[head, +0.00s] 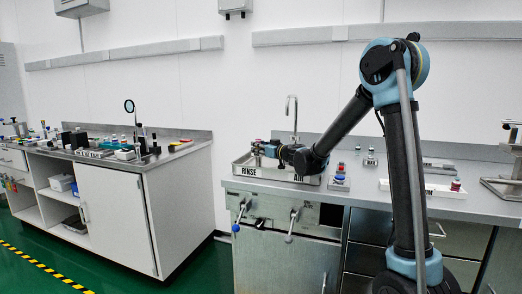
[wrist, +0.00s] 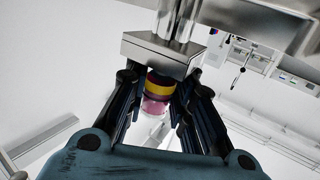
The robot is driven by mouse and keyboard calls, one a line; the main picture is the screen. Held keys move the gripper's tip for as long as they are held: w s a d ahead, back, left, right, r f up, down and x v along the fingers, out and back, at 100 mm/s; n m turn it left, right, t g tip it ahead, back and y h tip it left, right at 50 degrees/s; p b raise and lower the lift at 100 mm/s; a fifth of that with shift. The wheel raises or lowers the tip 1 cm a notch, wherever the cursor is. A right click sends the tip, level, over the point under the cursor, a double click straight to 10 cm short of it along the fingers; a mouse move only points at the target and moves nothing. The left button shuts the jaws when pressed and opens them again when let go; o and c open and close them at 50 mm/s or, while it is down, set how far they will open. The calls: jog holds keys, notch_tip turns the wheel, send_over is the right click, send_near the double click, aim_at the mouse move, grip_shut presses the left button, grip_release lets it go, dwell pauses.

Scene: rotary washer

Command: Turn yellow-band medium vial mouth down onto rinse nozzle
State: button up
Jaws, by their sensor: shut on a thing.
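My gripper (head: 262,149) is at the left part of the steel sink tray labelled RINSE (head: 245,171), low over it. In the wrist view my gripper (wrist: 160,80) is shut on the yellow-band vial (wrist: 158,89). The vial shows a dark red part, a yellow band and a pink part between the fingers. A steel block (wrist: 150,48) lies across the fingertips and hides part of the view. A shiny cylinder (wrist: 177,20) shows beyond it; I cannot tell what it belongs to. In the head view the vial is too small to make out. The rinse nozzle cannot be identified.
A white tray (head: 420,189) and a red-capped vial (head: 455,186) are farther right. A crowded bench (head: 120,195) stands left across a gap.

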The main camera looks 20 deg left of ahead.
jog(key=shift+s+f, duration=0.1)
jog(key=o, duration=1)
jog(key=shift+o, duration=0.7)
jog(key=shift+d, duration=0.2)
jog(key=shift+v, duration=2.2)
jog(key=shift+d, duration=0.1)
jog(key=shift+v, duration=0.75)
